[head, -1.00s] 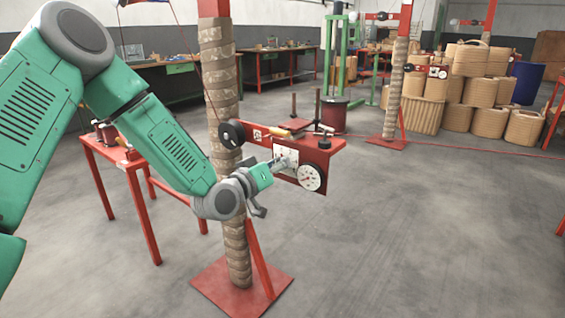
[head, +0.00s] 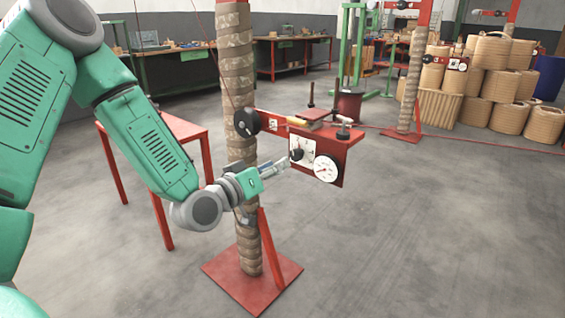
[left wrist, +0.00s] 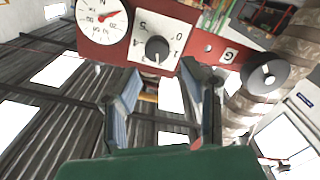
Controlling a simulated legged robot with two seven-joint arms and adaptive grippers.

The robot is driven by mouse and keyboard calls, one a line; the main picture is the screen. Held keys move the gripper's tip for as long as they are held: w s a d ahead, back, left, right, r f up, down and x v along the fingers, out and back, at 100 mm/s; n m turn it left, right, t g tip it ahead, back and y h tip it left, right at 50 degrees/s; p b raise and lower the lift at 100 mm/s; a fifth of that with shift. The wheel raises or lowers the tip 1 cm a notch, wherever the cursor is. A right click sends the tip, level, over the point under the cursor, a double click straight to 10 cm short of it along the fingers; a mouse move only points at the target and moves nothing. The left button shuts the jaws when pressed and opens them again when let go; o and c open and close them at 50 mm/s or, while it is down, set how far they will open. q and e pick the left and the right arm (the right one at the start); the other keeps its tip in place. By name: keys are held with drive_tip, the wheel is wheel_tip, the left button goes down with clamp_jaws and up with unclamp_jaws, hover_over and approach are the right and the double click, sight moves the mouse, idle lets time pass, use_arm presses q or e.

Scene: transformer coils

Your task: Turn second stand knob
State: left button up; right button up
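The near red stand (head: 235,75) has a coil-wrapped post and a red panel. On the panel is a white plate (head: 308,148) with a black knob (head: 297,154), beside a round white gauge (head: 326,168). In the left wrist view the knob (left wrist: 157,48) sits on its numbered plate, with the gauge (left wrist: 101,18) to its left. My left gripper (head: 283,168) is just below and left of the knob, apart from it. In the left wrist view its two fingers (left wrist: 162,76) are spread with nothing between them. My right gripper is not in view.
A black wheel (head: 247,122) sits at the panel's left end. A red shelf (head: 340,135) with small parts tops the panel. A red table (head: 178,127) is at left behind my arm. Another stand (head: 415,75) and stacked baskets (head: 487,85) are farther back. The floor at right is clear.

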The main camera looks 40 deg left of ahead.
use_arm(q)
drive_tip(key=shift+s+d+r, duration=0.1)
drive_tip(key=shift+s+d, duration=0.15)
drive_tip(key=shift+s, duration=0.05)
drive_tip(key=shift+a, duration=0.1)
drive_tip(key=m+p, duration=0.9)
drive_tip(key=p, duration=0.7)
approach(294, 156)
drive_tip(key=w, duration=0.3)
drive_tip(key=w+b, duration=0.1)
drive_tip(key=w, duration=0.3)
drive_tip(key=w+d, duration=0.1)
drive_tip(key=w, duration=0.3)
drive_tip(key=shift+r+b, duration=0.1)
drive_tip(key=shift+b, duration=0.2)
